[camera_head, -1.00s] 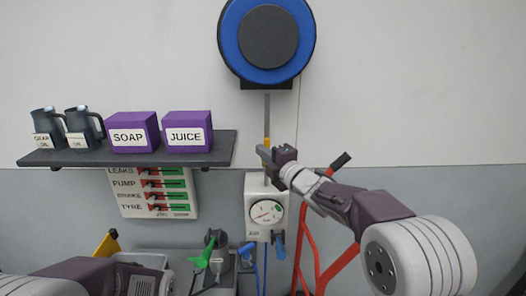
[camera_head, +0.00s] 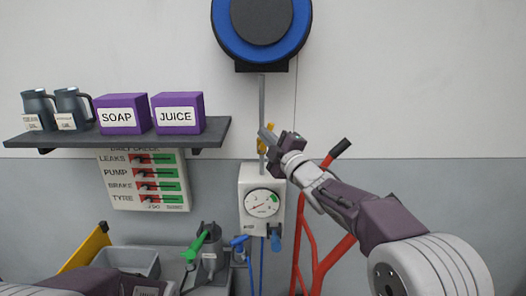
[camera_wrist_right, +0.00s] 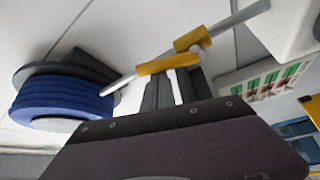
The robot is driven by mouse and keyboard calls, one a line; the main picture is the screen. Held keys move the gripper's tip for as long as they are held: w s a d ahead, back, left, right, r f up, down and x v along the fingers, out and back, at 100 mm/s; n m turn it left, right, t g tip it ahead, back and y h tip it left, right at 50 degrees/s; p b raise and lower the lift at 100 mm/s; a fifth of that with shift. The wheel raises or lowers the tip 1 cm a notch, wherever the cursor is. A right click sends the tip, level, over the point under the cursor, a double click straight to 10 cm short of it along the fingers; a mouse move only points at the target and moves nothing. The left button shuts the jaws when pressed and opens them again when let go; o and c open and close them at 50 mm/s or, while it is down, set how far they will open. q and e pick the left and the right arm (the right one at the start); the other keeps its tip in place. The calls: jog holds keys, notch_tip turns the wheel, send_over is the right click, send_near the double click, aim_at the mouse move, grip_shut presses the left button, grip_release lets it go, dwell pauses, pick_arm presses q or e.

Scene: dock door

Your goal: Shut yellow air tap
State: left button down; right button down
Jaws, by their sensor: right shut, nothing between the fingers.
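The yellow air tap (camera_wrist_right: 192,39) sits on a thin grey pipe between the blue hose reel and the gauge box. Its yellow handle (camera_wrist_right: 168,64) lies at a small angle to the pipe in the right wrist view. In the head view the tap (camera_head: 262,148) is partly hidden by my right gripper (camera_head: 267,137). My right gripper is shut and empty, its fingertips (camera_wrist_right: 178,84) right at the handle; I cannot tell whether they touch it. Part of my left arm shows at the bottom left of the head view, its fingers out of sight.
The blue hose reel (camera_head: 221,45) hangs above, the white gauge box (camera_head: 248,188) below. A red-framed stand (camera_head: 309,235) with black grip is close to the right. A shelf (camera_head: 60,142) with jugs, a SOAP box (camera_head: 117,118) and a JUICE box (camera_head: 176,119) is left.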

jog(key=d+f+m+t+h+b, duration=0.4)
jog(key=m+t+h+b, duration=0.2)
jog(key=m+b, duration=0.9)
jog(key=shift+d+f+m+h+b, duration=0.3)
jog(key=shift+f+h+b, duration=0.1)
jog(key=shift+b, duration=1)
jog(key=shift+f, duration=0.1)
jog(key=s+f, duration=0.1)
jog(key=s, duration=0.8)
jog(key=shift+s+b, duration=0.2)
jog(key=shift+b, duration=0.1)
